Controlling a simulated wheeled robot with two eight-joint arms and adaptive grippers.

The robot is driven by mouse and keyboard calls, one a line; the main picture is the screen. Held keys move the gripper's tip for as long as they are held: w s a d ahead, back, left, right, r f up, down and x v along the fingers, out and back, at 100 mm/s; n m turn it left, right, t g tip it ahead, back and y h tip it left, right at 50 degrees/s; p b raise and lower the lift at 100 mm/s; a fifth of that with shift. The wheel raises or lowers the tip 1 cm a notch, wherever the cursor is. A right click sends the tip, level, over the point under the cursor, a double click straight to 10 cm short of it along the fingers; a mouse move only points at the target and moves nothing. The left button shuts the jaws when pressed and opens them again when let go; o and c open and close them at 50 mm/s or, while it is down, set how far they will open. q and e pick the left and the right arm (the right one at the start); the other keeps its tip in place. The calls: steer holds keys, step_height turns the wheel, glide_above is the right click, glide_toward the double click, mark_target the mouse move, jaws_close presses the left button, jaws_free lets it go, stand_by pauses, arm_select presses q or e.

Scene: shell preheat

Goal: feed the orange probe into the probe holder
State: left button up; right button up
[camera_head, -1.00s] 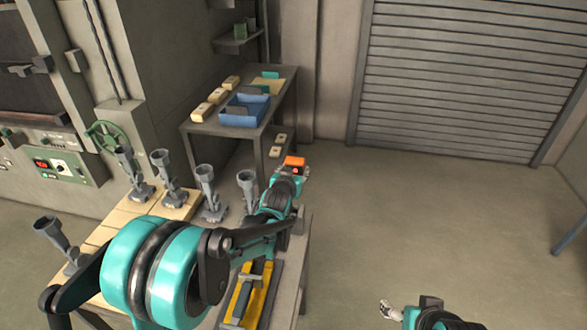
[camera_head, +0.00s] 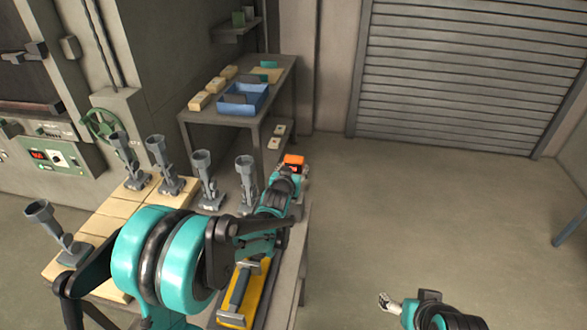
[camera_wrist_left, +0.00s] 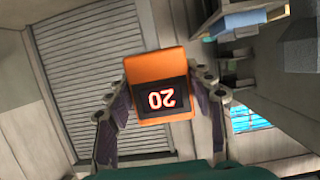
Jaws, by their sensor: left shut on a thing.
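The orange probe (camera_head: 294,161) is a small block with a dark display on one face. The left wrist view shows it (camera_wrist_left: 157,65) close up, with "20" upside down on the display. My left gripper (camera_wrist_left: 160,92) is shut on it, one finger on each side, and holds it near the far right end of the bench in the head view. My right gripper (camera_head: 387,301) is over the floor at the bottom, too small to tell whether open or shut. I cannot pick out the probe holder for certain.
Several grey funnel-topped shells (camera_head: 206,180) stand on the bench beside my left arm. A yellow tray (camera_head: 231,318) with a grey-handled tool lies nearer. A side table with a blue bin (camera_head: 236,107) stands behind.

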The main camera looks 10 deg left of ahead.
arm_select(q)
steer(key=shift+f+b, duration=3)
steer(key=shift+f, duration=0.65)
steer(key=o, duration=1.3)
steer(key=shift+o, duration=0.2)
steer(key=v, duration=1.2)
steer(key=shift+s+f, duration=0.1)
steer(key=shift+f, duration=0.05)
